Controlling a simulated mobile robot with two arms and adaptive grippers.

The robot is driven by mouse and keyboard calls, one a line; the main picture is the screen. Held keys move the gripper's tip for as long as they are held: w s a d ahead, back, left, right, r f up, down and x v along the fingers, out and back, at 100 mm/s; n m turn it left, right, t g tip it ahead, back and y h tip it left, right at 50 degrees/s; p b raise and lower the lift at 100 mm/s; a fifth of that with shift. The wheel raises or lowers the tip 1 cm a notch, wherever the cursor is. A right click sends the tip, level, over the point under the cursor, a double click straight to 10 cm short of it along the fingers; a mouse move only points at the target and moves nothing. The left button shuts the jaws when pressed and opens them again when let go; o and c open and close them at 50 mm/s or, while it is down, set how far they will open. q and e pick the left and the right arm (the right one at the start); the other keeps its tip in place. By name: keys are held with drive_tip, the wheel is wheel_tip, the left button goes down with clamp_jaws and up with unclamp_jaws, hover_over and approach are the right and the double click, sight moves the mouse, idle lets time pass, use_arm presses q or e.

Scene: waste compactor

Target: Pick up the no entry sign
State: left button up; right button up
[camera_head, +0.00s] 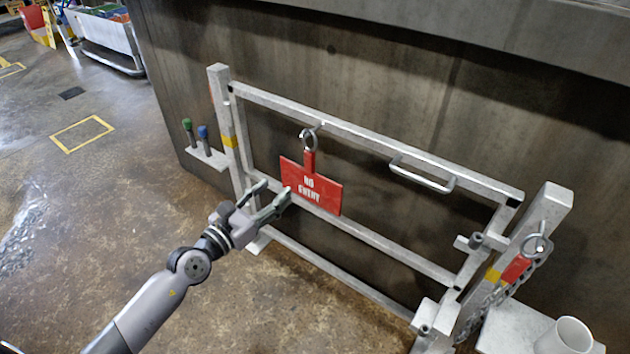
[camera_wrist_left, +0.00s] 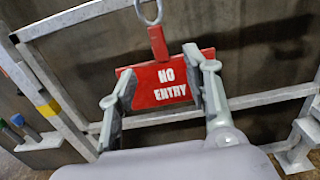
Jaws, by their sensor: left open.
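The red no entry sign (camera_head: 311,187) with white letters hangs by a red tab and a metal ring (camera_head: 309,138) from the top rail of a grey metal gate. In the left wrist view the sign (camera_wrist_left: 165,85) lies beyond and between the two fingers. My left gripper (camera_head: 272,197) is open, to the left of the sign's lower left side in the head view. In the left wrist view the fingers (camera_wrist_left: 158,95) overlap the sign's left and right ends. I cannot tell whether they touch it. My right gripper is not in view.
The gate's top rail (camera_head: 370,138) and middle rail (camera_head: 385,243) run close around the sign. A handle (camera_head: 422,176) sticks out to the right. A red tag and chain hang at the right post (camera_head: 517,268). A white cup (camera_head: 565,337) stands lower right. Floor at left is clear.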

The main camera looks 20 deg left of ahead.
use_arm(q)
approach(307, 161)
drive_tip(key=x, duration=0.4)
drive_tip(key=shift+w+d+b, duration=0.3)
drive_tip(key=shift+d+b, duration=0.05)
drive_tip(key=shift+w+d, duration=0.15)
drive_tip(key=shift+w, duration=0.2)
drive_tip(key=x, duration=0.1)
drive_tip(key=b+x, duration=0.1)
drive_tip(key=x, duration=0.3)
drive_tip(key=shift+a+f+b, duration=0.1)
drive_tip(key=shift+a+b, duration=0.2)
drive_tip(key=shift+b, duration=0.05)
drive_tip(key=shift+w+d, duration=0.15)
drive_tip(key=shift+w, duration=0.15)
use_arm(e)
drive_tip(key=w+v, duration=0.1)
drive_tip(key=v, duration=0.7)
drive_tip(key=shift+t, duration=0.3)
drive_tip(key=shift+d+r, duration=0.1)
use_arm(q)
clamp_jaws()
